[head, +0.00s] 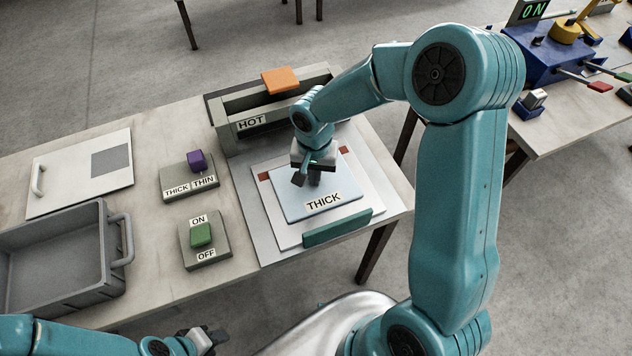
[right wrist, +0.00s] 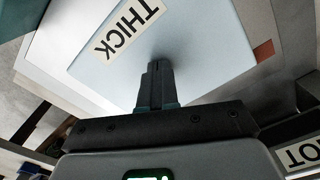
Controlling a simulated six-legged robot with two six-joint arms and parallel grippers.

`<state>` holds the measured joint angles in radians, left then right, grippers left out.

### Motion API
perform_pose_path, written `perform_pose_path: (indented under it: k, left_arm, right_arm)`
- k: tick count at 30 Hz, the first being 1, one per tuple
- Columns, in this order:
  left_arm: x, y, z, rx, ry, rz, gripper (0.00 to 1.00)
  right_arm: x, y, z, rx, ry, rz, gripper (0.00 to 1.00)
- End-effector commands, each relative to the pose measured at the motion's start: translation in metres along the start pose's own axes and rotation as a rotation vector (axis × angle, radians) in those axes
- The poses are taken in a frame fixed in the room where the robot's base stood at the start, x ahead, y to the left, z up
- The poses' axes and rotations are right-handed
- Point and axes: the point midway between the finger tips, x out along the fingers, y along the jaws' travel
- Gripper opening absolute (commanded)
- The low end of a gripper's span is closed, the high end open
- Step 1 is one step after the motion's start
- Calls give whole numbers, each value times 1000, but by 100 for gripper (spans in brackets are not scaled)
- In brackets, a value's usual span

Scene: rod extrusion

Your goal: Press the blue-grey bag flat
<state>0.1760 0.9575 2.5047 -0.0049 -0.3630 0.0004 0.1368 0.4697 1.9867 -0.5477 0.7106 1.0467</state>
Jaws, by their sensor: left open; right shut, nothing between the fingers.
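The blue-grey bag (head: 290,197), labelled THICK, lies on a white sheet on the grey plate of the machine marked HOT. It also shows in the right wrist view (right wrist: 85,65). My right gripper (head: 313,180) is over the far part of the bag, pointing down. Its fingers (right wrist: 157,75) are together with nothing between them, and their tips are at or just above the bag; I cannot tell whether they touch. The wrist hides part of the bag's far edge. My left gripper (head: 215,336) is open at the bottom of the head view, away from the bag.
The machine (head: 270,122) has an orange block (head: 282,80) on top and a teal front bar (head: 337,228). To its left are a purple THICK/THIN switch (head: 196,162), a green ON/OFF switch (head: 201,235), a grey tray (head: 118,218) and a white panel (head: 75,180).

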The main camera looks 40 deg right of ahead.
Motion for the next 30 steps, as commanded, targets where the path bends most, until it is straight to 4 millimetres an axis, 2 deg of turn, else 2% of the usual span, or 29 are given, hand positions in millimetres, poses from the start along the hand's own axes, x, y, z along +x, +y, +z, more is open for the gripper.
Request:
perform_pose_path:
  k: [4,8,30]
  left_arm:
    - [0,0,0,0,0,0,43]
    - [-5,2,0,0,0,0,43]
    - [-44,16,1,0,0,0,43]
  right_arm:
    - [2,1,2,-1,-5,3,0]
    - [-6,0,2,-1,-4,3,0]
    - [-73,0,0,-1,0,0,0]
